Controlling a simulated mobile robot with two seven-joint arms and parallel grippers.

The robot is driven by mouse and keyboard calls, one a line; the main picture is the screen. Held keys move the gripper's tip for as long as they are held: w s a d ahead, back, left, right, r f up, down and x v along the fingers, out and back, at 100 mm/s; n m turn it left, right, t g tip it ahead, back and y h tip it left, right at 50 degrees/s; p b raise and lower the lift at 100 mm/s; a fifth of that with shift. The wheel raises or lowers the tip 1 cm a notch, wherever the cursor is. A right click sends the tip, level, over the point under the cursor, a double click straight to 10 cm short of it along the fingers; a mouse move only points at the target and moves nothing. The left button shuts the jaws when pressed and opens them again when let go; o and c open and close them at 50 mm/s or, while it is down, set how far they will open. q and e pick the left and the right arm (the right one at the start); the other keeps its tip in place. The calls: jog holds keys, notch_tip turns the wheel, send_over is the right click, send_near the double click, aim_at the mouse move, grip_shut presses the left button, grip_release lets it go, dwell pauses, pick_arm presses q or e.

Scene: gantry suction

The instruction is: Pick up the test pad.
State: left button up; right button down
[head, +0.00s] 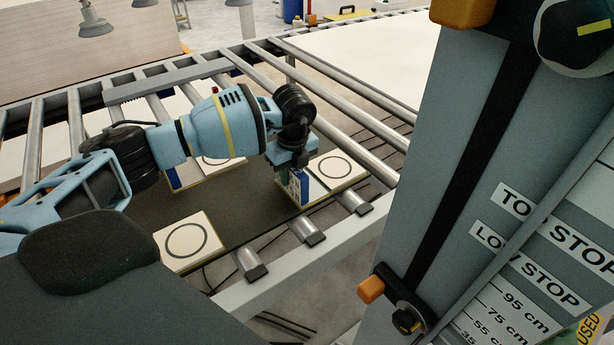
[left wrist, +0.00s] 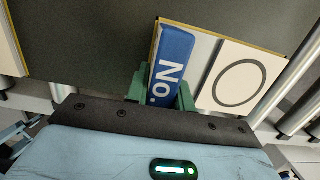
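The test pad is a flat square with a white face, a black ring (left wrist: 239,82) and a raised blue strip marked "No." (left wrist: 174,62). In the head view the pad (head: 338,169) lies at the right of the dark mat, near the rollers. My left gripper (head: 293,165) is low over its blue side. In the left wrist view its green fingers (left wrist: 163,92) stand on either side of the blue strip, close against it. Whether they press on it cannot be told. The pad's near end is hidden by the gripper. My right gripper is out of view.
A similar ringed pad (head: 186,240) lies at the mat's front, and another (head: 215,163) shows partly behind my arm. Metal rollers (head: 306,231) and a frame rail (head: 290,268) edge the mat (head: 245,208). A tall grey column (head: 455,150) stands close at right.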

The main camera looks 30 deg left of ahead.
pick_arm(q)
grip_shut()
jog(key=shift+r, duration=0.1)
jog(key=shift+r, duration=0.45)
jog(key=r, duration=0.2)
jog(key=shift+s+d+r, duration=0.2)
jog(key=shift+s+r, duration=0.05)
jog(key=shift+r, duration=0.05)
jog(key=s+d+r, duration=0.1)
jog(key=s+d, duration=0.7)
jog(key=s, duration=0.4)
jog(key=shift+s+d+r, duration=0.2)
jog(key=shift+s+d, duration=0.1)
jog(key=shift+s, duration=0.05)
jog(key=shift+a, duration=0.1)
